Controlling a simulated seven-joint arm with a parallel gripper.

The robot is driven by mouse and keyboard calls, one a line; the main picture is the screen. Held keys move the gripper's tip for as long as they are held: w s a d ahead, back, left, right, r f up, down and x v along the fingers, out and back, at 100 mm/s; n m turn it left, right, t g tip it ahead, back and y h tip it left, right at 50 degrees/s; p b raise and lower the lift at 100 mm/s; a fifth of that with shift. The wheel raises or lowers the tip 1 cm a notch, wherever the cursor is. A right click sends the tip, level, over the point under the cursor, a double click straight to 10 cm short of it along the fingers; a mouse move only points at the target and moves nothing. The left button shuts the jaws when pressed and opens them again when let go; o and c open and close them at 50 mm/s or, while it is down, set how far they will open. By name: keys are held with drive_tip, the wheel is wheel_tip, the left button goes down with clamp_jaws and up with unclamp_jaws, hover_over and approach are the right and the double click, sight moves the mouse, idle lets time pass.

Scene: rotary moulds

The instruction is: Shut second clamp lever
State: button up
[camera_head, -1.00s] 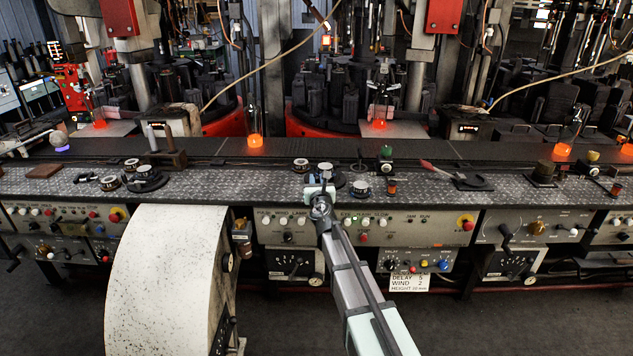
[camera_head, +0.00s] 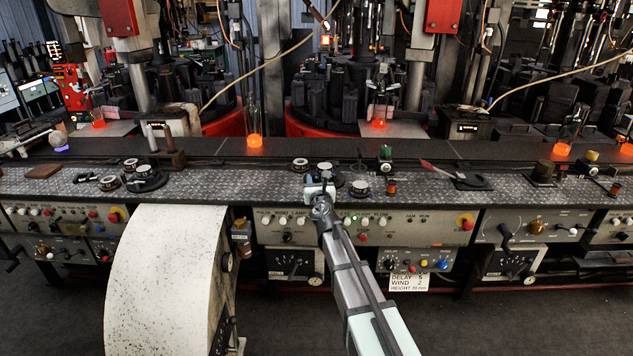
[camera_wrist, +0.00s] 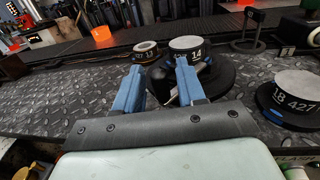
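My gripper (camera_wrist: 157,66) is at the deck; its two blue fingers stand apart in the wrist view, with a gap between them. It also shows in the head view (camera_head: 321,190). A dark, lever-like part (camera_wrist: 159,84) shows between and behind the fingers, beside a round black base carrying a pale-topped disc marked 14 (camera_wrist: 191,45). The right finger hides some of it. I cannot tell for sure that it is the second clamp lever, or whether it is shut. The disc marked 14 also shows in the head view (camera_head: 325,167), just beyond my gripper.
A smaller disc marked 13 (camera_wrist: 145,47) stands behind left, and a disc marked 18 (camera_wrist: 293,91) stands to the right on the deck. Push buttons and knobs line the front panel (camera_head: 400,225). A glowing orange piece (camera_head: 255,141) stands at the back. The treadplate (camera_head: 230,186) left of my gripper is clear.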

drive_tip(key=shift+s, duration=0.1)
drive_tip(key=s+d, duration=0.2)
drive_tip(key=s, duration=1.1)
drive_tip(key=shift+s, duration=0.25)
drive_tip(key=w+d+m+h, duration=0.15)
drive_tip(key=w+d, duration=0.25)
drive_tip(key=d, duration=0.6)
drive_tip(key=w+d+m+h, duration=0.1)
drive_tip(key=w+d+m, duration=0.15)
drive_tip(key=d, duration=0.75)
drive_tip(key=s+a+n+g+y, duration=0.3)
drive_tip(key=a+n+g+y, duration=0.2)
drive_tip(key=a+n+y, duration=0.7)
drive_tip(key=shift+m, duration=0.4)
drive_tip(key=x, duration=0.9)
drive_tip(key=r+x, duration=0.1)
drive_tip(key=x, duration=0.4)
drive_tip(key=shift+a+r, duration=0.1)
drive_tip(key=shift+a, duration=0.1)
